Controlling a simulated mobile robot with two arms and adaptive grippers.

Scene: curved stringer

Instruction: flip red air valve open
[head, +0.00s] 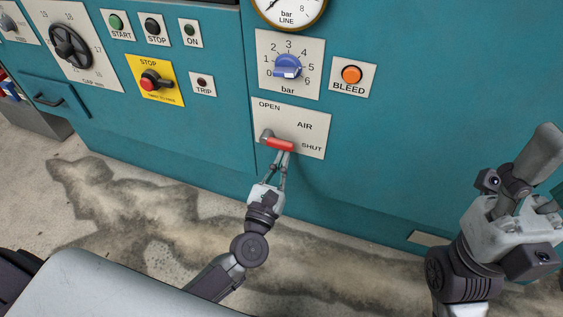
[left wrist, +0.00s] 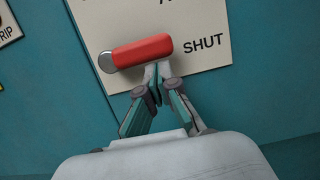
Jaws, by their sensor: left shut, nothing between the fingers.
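The red air valve lever (head: 279,144) is on a white AIR plate (head: 310,122) on the teal machine front. Its grey pivot is at its left end, and the red handle points right toward the SHUT mark, tilted slightly down in the head view. It also shows in the left wrist view as a red handle (left wrist: 143,52). My left gripper (head: 284,154) is shut and empty, its fingertips (left wrist: 158,70) just under the handle's lower edge. I cannot tell if they touch it. My right gripper (head: 521,200) is at the right, away from the valve; its fingers are not clear.
Above the plate are a blue bar knob (head: 288,67) and an orange BLEED button (head: 351,74). The teal panel below and right of the plate is bare.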

